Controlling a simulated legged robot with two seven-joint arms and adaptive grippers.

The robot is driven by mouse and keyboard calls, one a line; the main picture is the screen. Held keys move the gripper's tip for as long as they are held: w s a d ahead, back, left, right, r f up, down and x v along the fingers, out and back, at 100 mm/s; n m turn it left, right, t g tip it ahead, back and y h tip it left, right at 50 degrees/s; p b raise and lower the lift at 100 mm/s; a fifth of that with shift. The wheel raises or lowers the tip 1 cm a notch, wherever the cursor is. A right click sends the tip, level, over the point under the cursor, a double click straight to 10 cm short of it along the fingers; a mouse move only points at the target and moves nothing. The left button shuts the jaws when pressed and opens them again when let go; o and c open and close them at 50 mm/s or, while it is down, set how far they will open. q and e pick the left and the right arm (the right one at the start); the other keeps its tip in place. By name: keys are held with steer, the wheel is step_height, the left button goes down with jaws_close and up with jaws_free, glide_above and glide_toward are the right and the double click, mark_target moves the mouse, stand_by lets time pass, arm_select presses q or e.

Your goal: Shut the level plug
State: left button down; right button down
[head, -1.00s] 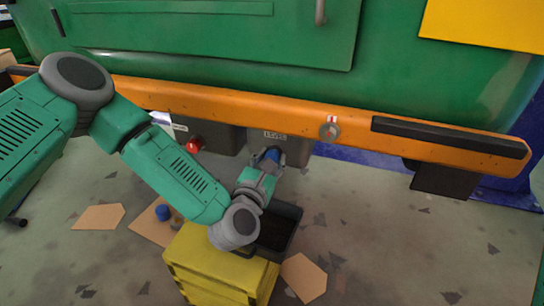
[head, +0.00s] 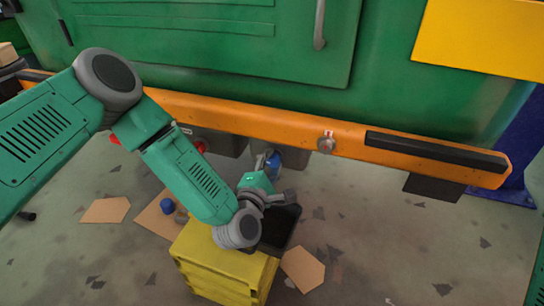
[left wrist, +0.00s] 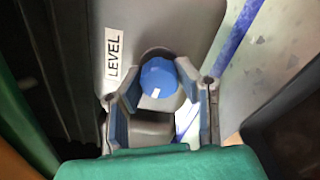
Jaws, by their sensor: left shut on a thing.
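The level plug (left wrist: 160,77) is a blue round cap on a grey housing (left wrist: 150,25), beside a white label reading LEVEL (left wrist: 114,50) in the left wrist view. My left gripper (left wrist: 158,88) is shut on the plug, with one finger on each side of it. In the head view my left gripper (head: 267,165) is below the orange bumper, and the plug is hard to tell from the fingers there. My right gripper is not in view.
The orange bumper (head: 270,125) of the green vehicle (head: 400,80) runs above. A black tray (head: 290,222) on a yellow stand (head: 225,265) is below my wrist. A small blue object (head: 166,208) lies on cardboard on the floor. A red knob (head: 199,146) is left of my gripper.

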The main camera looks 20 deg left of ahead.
arm_select(q)
steer(key=m+p, duration=0.2)
steer(key=m, duration=0.2)
steer(key=shift+s+d, duration=0.1)
steer(key=m+p, duration=0.2)
steer(key=m, duration=0.2)
steer(key=shift+f+m, duration=0.1)
steer(key=shift+m, duration=0.2)
steer(key=m+p, duration=0.2)
steer(key=m, duration=0.2)
steer(key=shift+s, duration=0.1)
steer(key=shift+f+m+p, duration=0.1)
steer(key=shift+m+p, duration=0.75)
steer(key=shift+m, duration=1.25)
steer(key=c, duration=1.3)
jaws_free()
steer(key=shift+f, duration=0.1)
steer(key=shift+c, duration=0.2)
steer(key=shift+o, duration=0.8)
steer(key=shift+r, duration=0.2)
